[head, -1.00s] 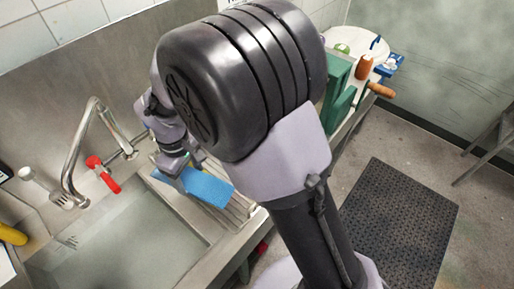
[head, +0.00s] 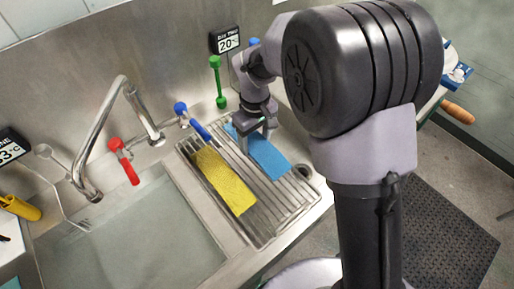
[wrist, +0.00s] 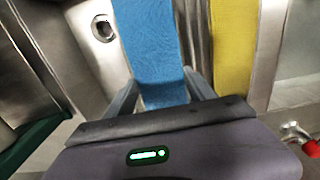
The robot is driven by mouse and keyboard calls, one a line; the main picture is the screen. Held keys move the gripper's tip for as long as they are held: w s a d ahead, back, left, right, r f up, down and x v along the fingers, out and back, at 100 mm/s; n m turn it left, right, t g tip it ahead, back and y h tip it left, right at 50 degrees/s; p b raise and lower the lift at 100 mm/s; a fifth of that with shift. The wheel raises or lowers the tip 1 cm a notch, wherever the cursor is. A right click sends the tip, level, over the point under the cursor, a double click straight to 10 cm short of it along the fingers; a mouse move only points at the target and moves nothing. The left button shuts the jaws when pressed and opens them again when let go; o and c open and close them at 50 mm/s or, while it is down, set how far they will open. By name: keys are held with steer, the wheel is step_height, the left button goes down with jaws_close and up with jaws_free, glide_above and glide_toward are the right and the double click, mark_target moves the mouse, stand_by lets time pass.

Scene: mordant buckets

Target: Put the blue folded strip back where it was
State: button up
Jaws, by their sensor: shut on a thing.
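The blue folded strip (head: 267,157) is a flat blue cloth-like piece over the ribbed drainboard (head: 288,213), to the right of a yellow strip (head: 224,180). My gripper (head: 256,134) is shut on the blue strip near its back end. In the wrist view the blue strip (wrist: 151,45) runs away from between the two fingers, with the yellow strip (wrist: 233,45) beside it on the right. I cannot tell whether the blue strip touches the ribs or hangs just above them.
The sink basin (head: 130,245) is left of the drainboard. A steel faucet (head: 112,130), a red-handled tap (head: 124,163) and a blue-handled tap (head: 192,121) stand along the back. A green upright fitting (head: 217,82) stands behind the drainboard. Bare ribs show at the drainboard's front.

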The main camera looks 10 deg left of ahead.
mark_target(255, 143)
step_height(255, 143, down, 4)
steer(key=shift+r+b, duration=0.2)
steer(key=shift+b, duration=0.35)
steer(key=shift+r, duration=0.15)
steer(key=o, duration=1.5)
steer(key=shift+c, duration=0.2)
